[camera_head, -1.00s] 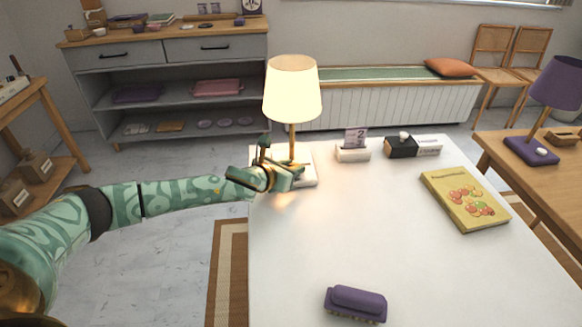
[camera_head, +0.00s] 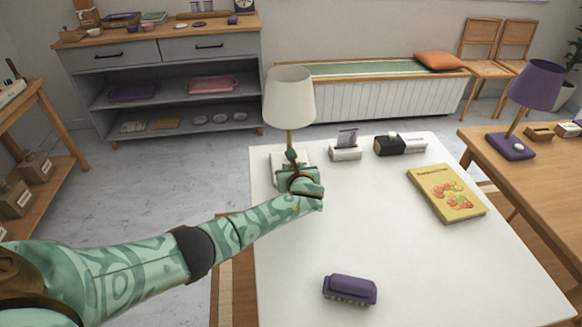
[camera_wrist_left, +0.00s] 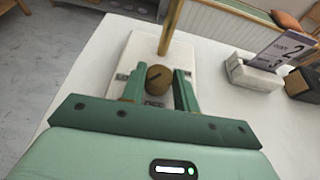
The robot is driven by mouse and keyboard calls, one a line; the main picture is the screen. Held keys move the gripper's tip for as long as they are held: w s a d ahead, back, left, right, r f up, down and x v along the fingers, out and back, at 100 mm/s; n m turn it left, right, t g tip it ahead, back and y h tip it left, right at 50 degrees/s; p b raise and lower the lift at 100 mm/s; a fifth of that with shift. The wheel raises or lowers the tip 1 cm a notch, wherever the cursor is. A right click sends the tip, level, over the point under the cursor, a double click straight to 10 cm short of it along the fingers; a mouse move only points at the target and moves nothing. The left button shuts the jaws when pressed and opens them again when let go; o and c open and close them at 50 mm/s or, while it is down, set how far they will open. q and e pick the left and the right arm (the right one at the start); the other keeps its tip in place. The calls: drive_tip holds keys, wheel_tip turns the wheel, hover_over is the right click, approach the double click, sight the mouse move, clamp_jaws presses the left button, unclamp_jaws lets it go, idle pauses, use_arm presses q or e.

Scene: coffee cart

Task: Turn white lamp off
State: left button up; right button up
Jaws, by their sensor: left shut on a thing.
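The white lamp (camera_head: 289,97) stands upright at the far left of the white table, and its shade is unlit. Its white base (camera_wrist_left: 172,58) with a brass stem fills the top middle of the left wrist view. A round brass knob (camera_wrist_left: 158,79) with a slot sits on the base. My left gripper (camera_wrist_left: 158,82) is shut on this knob, one green finger on each side. In the head view the left gripper (camera_head: 291,166) covers the front of the base. My right gripper is not in view.
A yellow book (camera_head: 446,192) lies at the right and a purple object (camera_head: 350,290) in front. A purple lamp (camera_head: 536,85) stands on the wooden table. The white table's middle is clear.

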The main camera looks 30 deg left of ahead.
use_arm(q)
drive_tip(key=shift+w+d+f+n+g+y+b, duration=0.15)
drive_tip(key=shift+n+g+y+b, duration=0.1)
drive_tip(key=shift+n+g+y, duration=0.2)
drive_tip(key=shift+s+d+f+n+g+y+b, duration=0.15)
drive_tip(key=shift+n+g+y+b, duration=0.15)
drive_tip(key=shift+n+y, duration=0.2)
drive_tip(key=n+g+y+b, duration=0.1)
drive_tip(key=n+g+b, duration=0.1)
drive_tip(key=b, duration=0.1)
drive_tip(key=w+n+g+y+b, duration=0.1)
drive_tip(key=n+g+y+b, duration=0.1)
drive_tip(key=n+g+b, duration=0.1)
drive_tip(key=shift+f+n+g+b, duration=0.1)
drive_tip(key=shift+n+g+b, duration=0.15)
drive_tip(key=shift+g+b, duration=0.1)
drive_tip(key=shift+r+n+g+b, duration=0.2)
drive_tip(key=shift+n+g+b, duration=0.4)
drive_tip(key=shift+g+b, duration=0.15)
drive_tip(key=shift+r, duration=0.2)
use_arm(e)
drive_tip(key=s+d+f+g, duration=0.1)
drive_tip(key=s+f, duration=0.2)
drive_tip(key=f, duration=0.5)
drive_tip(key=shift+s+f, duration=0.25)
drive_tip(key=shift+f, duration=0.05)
